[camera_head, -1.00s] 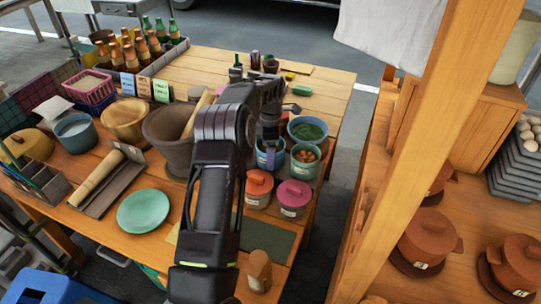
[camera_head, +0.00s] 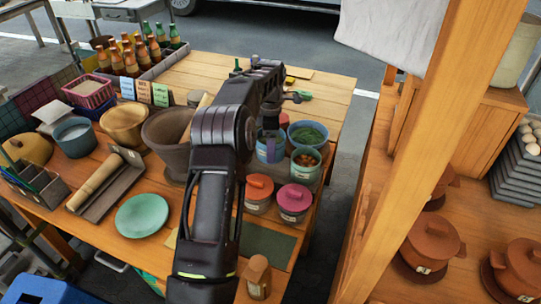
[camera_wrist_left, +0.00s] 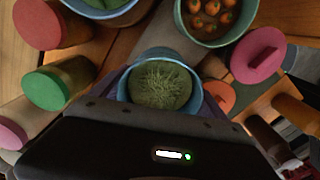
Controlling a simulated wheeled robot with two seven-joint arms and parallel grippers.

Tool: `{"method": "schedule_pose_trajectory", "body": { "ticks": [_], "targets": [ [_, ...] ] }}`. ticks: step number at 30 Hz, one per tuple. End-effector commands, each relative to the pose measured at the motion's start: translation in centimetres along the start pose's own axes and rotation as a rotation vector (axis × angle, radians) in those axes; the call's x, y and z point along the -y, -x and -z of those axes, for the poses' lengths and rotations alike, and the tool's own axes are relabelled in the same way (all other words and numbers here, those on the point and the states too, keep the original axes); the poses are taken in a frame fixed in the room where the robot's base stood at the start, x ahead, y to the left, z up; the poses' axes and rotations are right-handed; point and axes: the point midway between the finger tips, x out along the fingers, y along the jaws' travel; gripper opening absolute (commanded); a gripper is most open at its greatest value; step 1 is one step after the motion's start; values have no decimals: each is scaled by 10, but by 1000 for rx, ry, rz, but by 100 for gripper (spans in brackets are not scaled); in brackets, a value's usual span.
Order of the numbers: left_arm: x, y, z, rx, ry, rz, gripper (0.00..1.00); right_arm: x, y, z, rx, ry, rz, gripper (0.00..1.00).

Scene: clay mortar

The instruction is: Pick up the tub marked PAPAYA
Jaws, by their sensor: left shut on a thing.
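My left gripper (camera_head: 270,130) is shut on a small blue tub (camera_head: 270,152) among the pots on the wooden table's right side. In the left wrist view, the blue tub (camera_wrist_left: 160,54) is open at the top with a green, grassy filling, and purple fingers show at its sides. I cannot read the word PAPAYA on any label. I cannot tell whether the tub's base clears the table. My right gripper is not in view.
Close by are a blue bowl of greens (camera_head: 307,133), a teal pot of orange pieces (camera_head: 306,163), an orange-lidded jar (camera_head: 259,190) and a pink-lidded jar (camera_head: 293,200). A brown mortar (camera_head: 170,140) stands left. The back of the table (camera_head: 210,68) has bare room.

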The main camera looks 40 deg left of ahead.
Motion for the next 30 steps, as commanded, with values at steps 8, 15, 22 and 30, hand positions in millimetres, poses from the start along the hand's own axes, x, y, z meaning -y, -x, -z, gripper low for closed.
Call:
{"method": "schedule_pose_trajectory", "body": {
  "ticks": [8, 15, 22, 30],
  "targets": [
    [-1, 45, -1, 2, 0, -2, 20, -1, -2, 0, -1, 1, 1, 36],
    [0, 51, 0, 1, 0, -2, 20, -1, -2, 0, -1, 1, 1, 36],
    [0, 50, 0, 1, 0, -1, 20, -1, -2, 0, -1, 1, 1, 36],
    [0, 50, -1, 1, -5, -1, 20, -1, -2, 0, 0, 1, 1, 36]
  ]
}}
